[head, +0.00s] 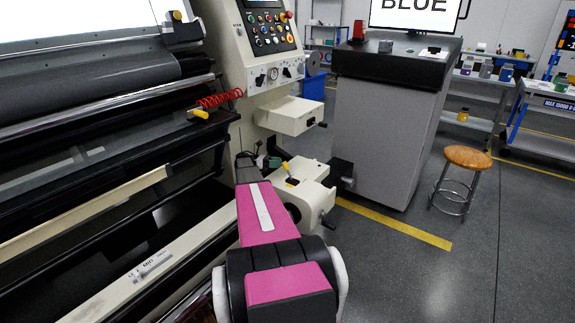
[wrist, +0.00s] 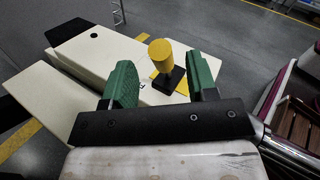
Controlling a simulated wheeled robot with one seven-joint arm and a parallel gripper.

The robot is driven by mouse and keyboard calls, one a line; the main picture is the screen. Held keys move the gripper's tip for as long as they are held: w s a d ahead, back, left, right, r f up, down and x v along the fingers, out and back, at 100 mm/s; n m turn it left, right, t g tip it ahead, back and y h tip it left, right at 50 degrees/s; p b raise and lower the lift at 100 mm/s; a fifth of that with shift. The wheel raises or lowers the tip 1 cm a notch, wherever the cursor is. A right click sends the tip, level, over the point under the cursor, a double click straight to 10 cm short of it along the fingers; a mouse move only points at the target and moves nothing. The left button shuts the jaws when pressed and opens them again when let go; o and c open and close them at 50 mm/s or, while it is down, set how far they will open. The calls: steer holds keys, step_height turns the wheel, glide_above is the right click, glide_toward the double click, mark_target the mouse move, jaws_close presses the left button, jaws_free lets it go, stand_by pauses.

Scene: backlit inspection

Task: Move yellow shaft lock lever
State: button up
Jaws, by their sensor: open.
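The yellow shaft lock lever (wrist: 160,50) stands on a black mount on the cream shaft housing (wrist: 108,58) in the wrist view. In the head view, the yellow lever (head: 291,175) shows small on the cream block beyond my pink and black arm. My gripper (wrist: 161,66) is open, with a green finger on each side of the lever in the picture. No contact shows. The lever appears ahead of the fingers, though the exact depth gap cannot be told. In the head view my gripper (head: 262,162) is partly hidden by my arm.
A control panel (head: 270,30) rises above the housing. A red coiled hose (head: 220,98) hangs at the left by the rollers. A grey cabinet (head: 385,135) and a wooden stool (head: 467,158) stand to the right, with open floor between them.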

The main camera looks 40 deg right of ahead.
steer(key=shift+x, duration=2.95)
jaws_close()
